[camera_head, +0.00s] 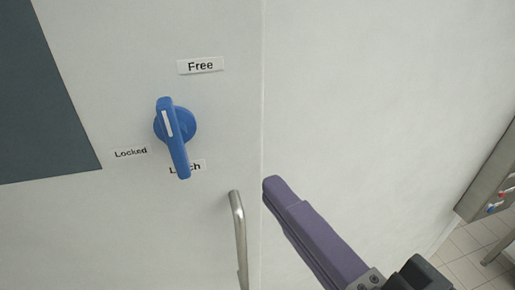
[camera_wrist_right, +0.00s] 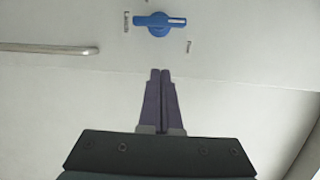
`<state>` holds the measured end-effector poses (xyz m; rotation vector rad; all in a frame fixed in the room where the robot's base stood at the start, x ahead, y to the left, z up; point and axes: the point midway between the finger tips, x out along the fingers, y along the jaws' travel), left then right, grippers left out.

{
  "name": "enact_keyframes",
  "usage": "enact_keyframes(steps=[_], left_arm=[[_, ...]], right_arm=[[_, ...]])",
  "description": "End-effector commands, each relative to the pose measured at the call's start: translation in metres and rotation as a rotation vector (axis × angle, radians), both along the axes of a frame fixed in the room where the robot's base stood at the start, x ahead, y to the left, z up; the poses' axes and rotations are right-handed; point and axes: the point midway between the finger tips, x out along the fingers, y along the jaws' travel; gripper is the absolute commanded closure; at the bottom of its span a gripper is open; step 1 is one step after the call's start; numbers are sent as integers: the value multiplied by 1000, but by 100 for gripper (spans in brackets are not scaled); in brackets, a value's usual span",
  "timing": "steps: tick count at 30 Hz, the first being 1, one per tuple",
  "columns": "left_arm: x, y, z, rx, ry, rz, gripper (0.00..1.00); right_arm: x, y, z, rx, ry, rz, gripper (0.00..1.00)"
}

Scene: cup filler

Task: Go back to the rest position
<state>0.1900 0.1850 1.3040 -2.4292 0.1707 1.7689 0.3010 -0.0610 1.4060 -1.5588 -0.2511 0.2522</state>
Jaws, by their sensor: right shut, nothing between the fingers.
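My right gripper (camera_head: 275,185) comes in from the lower right of the head view. Its purple fingers are closed together, with nothing between them, as the right wrist view (camera_wrist_right: 160,72) shows. The fingertips are to the right of a metal bar handle (camera_head: 238,235) and do not appear to hold it. My left gripper is not in view.
A blue rotary knob (camera_head: 176,130) is on the white panel, among labels "Free" (camera_head: 200,65), "Locked" (camera_head: 130,153) and a partly covered "Latch" (camera_head: 196,166). A dark panel (camera_head: 40,110) is at left. A metal unit (camera_head: 490,180) and tiled floor (camera_head: 465,268) show at right.

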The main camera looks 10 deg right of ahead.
Motion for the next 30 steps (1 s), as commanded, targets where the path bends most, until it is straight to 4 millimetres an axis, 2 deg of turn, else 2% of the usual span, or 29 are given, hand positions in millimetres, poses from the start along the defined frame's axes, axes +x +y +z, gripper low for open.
enact_keyframes(steps=[2, 5, 8, 11, 14, 15, 18, 21, 25, 30], left_arm=[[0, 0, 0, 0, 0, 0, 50], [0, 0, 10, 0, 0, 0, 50], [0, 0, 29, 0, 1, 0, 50], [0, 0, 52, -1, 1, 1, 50], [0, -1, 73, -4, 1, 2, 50], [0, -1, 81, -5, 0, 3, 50], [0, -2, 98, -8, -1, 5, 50], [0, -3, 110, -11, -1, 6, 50], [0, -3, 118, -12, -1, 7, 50], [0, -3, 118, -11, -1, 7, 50]], right_arm=[[-4, -1, 1, -12, 1, 6, 100], [-6, 4, 8, -101, 15, 51, 100], [-8, 11, 14, -307, 50, 149, 100], [-15, 8, 14, -603, 109, 281, 100], [-30, -11, 9, -909, 200, 421, 100], [-37, -22, 8, -1022, 244, 476, 100], [-58, -56, 7, -1259, 366, 604, 100], [-80, -88, 11, -1416, 482, 713, 100], [-101, -114, 16, -1518, 590, 808, 100], [-111, -123, 16, -1551, 635, 850, 100]])
